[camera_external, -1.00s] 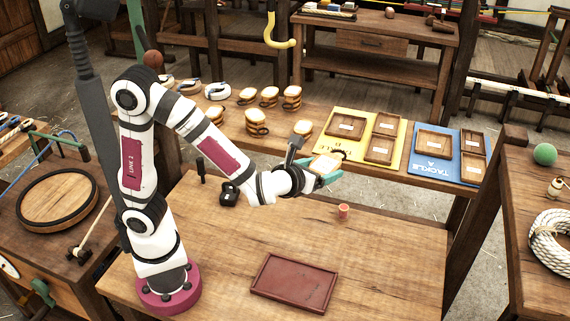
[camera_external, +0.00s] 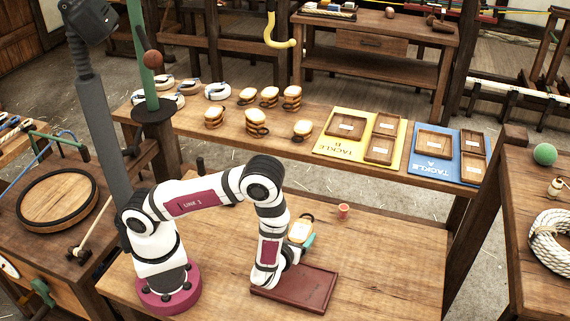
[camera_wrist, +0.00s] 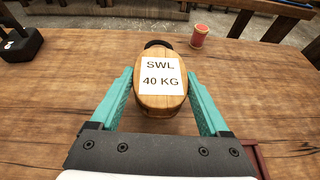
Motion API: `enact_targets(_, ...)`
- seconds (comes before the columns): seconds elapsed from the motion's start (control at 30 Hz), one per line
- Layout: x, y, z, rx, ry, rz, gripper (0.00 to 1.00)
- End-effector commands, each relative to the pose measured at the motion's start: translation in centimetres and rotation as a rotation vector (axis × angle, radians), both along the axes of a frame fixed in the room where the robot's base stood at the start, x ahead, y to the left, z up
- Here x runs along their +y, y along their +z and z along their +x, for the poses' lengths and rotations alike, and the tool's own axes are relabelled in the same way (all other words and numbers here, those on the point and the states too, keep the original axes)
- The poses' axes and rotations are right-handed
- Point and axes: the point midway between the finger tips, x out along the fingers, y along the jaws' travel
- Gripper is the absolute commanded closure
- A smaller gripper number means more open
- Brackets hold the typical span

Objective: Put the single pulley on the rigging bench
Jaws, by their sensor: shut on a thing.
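My gripper (camera_external: 306,240) has teal fingers and is shut on a wooden pulley block (camera_external: 301,226). In the wrist view the fingers of my gripper (camera_wrist: 161,88) press on both sides of the pulley (camera_wrist: 160,108). Its white label reads "SWL 40 KG", and a dark part shows at its far end. The pulley is over the wooden bench (camera_external: 390,265) in front of me, just behind the dark red tray (camera_external: 318,289). I cannot tell whether it touches the bench top.
A small red spool (camera_external: 343,211) stands on the bench behind and right of the pulley. A black weight (camera_wrist: 20,42) shows at the left in the wrist view. The back shelf holds several wooden blocks (camera_external: 269,97), a yellow mat (camera_external: 329,149) and a blue mat (camera_external: 427,171). The bench's right part is clear.

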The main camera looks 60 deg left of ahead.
Motion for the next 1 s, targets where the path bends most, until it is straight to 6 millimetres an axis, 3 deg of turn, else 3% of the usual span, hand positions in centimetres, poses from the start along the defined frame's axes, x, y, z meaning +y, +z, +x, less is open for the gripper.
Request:
enact_targets(0.1, 0.1, -2.5, 0.0, 0.003, -0.001, 0.001, 1.0)
enact_targets(0.17, 0.0, -3.2, 0.0, 0.002, -0.002, 0.001, 1.0)
enact_targets(0.47, 0.0, -3.4, 0.0, 0.0, -0.001, 0.0, 1.0)
enact_targets(0.5, 0.0, -3.4, 0.0, 0.0, -0.001, 0.0, 0.15)
enact_targets(0.6, 0.0, -3.4, 0.0, 0.0, -0.001, 0.0, 0.0)
enact_targets(0.87, -0.1, -3.2, -0.1, -0.001, -0.002, -0.001, 0.0)
enact_targets(1.0, -1.6, -2.4, -1.5, 0.0, -0.007, 0.0, 0.0)
